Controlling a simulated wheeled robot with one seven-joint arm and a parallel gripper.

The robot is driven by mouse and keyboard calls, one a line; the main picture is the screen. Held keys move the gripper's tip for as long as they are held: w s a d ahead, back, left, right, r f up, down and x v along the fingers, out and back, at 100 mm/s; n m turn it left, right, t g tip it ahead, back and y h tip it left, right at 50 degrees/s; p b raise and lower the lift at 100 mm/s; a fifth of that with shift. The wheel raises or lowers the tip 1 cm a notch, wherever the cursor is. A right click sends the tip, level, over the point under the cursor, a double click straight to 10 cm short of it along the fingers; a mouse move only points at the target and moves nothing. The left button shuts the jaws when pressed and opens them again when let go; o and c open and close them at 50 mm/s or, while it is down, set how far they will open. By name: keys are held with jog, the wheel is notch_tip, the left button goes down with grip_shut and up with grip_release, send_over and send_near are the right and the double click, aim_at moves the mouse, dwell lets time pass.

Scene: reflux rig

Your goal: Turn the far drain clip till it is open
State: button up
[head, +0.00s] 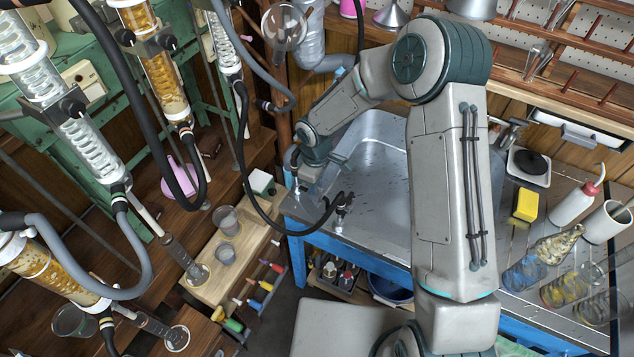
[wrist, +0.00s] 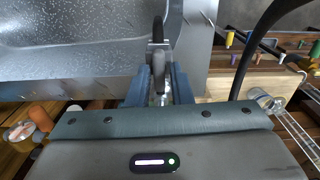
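The far drain clip (head: 343,201) is a small dark fitting at the left rim of the metal sink, where a black hose (head: 268,218) ends. In the head view my gripper (head: 318,188) is low over the sink's left corner, beside the clip. The clip's exact turn angle is too small to tell.
The metal sink (head: 385,205) on its blue frame lies below my arm. Glass condensers (head: 92,148) and looping hoses hang at the left. A wooden stand with beakers (head: 225,285) and colored-handled tools (head: 262,285) is left of the sink. Bottles and flasks (head: 560,243) crowd the right.

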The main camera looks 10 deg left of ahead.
jog(key=shift+o, duration=0.8)
notch_tip(320, 180, up, 14)
jog(key=shift+b, duration=0.35)
jog(key=shift+f, duration=0.1)
